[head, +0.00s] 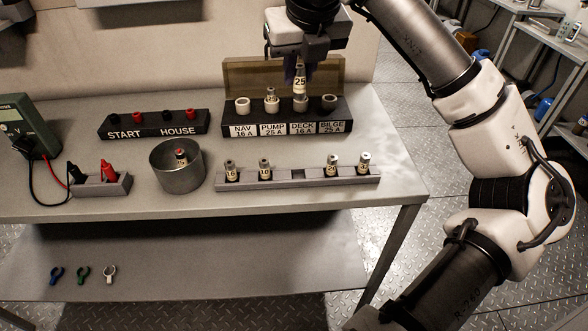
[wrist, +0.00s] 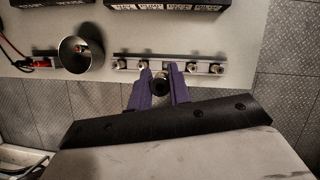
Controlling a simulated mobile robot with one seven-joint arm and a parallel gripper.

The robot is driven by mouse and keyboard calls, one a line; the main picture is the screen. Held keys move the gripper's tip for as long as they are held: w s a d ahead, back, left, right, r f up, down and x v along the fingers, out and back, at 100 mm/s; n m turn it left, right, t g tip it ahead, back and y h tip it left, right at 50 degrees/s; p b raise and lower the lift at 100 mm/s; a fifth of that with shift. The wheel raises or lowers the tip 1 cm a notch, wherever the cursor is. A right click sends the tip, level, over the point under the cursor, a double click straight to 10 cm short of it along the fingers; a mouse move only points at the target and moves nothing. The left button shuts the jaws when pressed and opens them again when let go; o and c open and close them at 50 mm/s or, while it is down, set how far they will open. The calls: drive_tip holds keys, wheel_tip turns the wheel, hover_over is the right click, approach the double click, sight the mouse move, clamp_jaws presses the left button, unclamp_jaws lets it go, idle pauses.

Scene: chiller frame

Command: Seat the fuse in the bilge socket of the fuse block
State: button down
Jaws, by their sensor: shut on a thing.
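The fuse (head: 300,82), pale with a "25" label, is upright in my gripper (head: 298,66). My gripper is shut on its upper part and holds it over the fuse block (head: 290,127). In the head view the fuse lines up with the DECK socket (head: 300,104), left of the BILGE socket (head: 329,104); its exact height is hard to tell. In the wrist view the fuse (wrist: 160,82) shows end-on between purple fingers, and the fuse block (wrist: 168,4) is cut off at the top.
A fuse (head: 271,95) stands in the PUMP socket. A raised brown lid (head: 240,78) is behind the block. In front, a grey rack (head: 310,180) holds several fuses with a gap. A metal cup (head: 178,176) holds another fuse. A START/HOUSE terminal block (head: 153,124) is left.

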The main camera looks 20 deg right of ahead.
drive_tip(key=shift+s, duration=0.15)
drive_tip(key=shift+f, duration=0.1)
drive_tip(key=p, duration=0.2)
hover_over(296, 169)
drive_tip(key=s, duration=0.2)
drive_tip(key=f, duration=1.6)
drive_tip(key=shift+w, duration=0.25)
drive_tip(key=shift+f+b, duration=0.3)
drive_tip(key=shift+f, duration=1.4)
drive_tip(key=shift+f+b, duration=0.25)
drive_tip(key=shift+b, duration=0.1)
drive_tip(key=c, duration=1.3)
unclamp_jaws()
drive_tip(key=shift+r+p, duration=0.3)
drive_tip(key=shift+p, duration=0.75)
drive_tip(key=b+v, duration=0.3)
drive_tip(key=v, duration=1)
drive_tip(key=shift+s+d+r, duration=0.15)
drive_tip(key=shift+d, duration=0.25)
